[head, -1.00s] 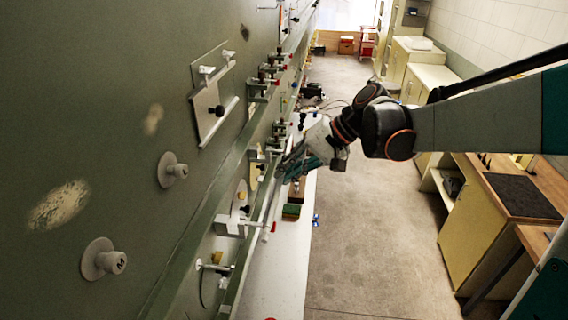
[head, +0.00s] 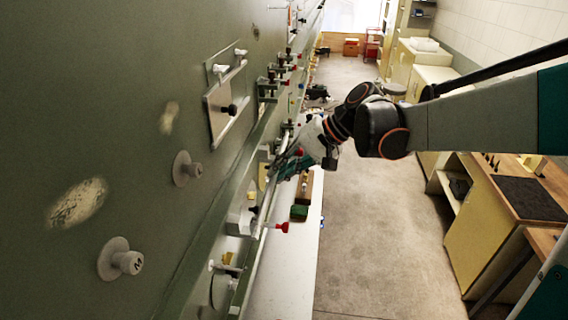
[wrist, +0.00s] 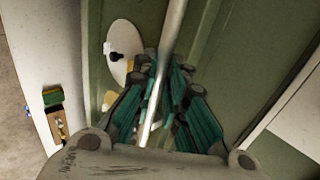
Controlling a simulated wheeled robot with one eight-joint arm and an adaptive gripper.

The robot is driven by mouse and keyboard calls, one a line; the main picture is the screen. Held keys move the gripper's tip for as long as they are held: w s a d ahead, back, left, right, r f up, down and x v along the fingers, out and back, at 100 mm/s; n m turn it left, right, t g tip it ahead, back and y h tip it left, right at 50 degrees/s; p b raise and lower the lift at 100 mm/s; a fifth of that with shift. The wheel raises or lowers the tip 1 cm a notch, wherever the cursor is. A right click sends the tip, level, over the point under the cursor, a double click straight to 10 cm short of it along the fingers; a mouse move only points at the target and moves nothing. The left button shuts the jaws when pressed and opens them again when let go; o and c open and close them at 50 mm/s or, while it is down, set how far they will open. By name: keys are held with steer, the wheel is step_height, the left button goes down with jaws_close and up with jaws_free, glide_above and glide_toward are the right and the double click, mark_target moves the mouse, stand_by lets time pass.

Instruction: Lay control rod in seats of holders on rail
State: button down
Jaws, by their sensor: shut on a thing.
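My gripper (head: 288,162) is beside the green rail (head: 222,172) on the wall panel. In the wrist view my gripper (wrist: 164,75) is shut on the control rod (wrist: 175,25), a thin pale metal rod that runs up between its fingers. In the head view the rod (head: 268,198) runs along the rail, towards a grey holder (head: 240,222) with a red-ended pin (head: 281,227). Another holder (head: 268,90) with dark knobs sits farther along the rail. The fingers hide part of the rod. I cannot tell whether the rod touches any seat.
Round knobs (head: 120,260) and a plate with a handle (head: 225,105) stick out of the panel.

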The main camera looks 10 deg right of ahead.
steer(key=shift+w+a+f+b, duration=0.35)
steer(key=shift+a+f+b, duration=0.2)
steer(key=shift+a, duration=0.25)
steer(key=shift+w+a+f+b, duration=0.35)
steer(key=shift+a+f+b, duration=0.15)
steer(key=shift+a, duration=0.3)
steer(key=shift+f+b, duration=1)
steer(key=shift+f, duration=0.1)
stand_by(0.4)
steer(key=c, duration=1.6)
jaws_free()
steer(key=shift+o, duration=0.2)
steer(key=shift+s+r, duration=0.1)
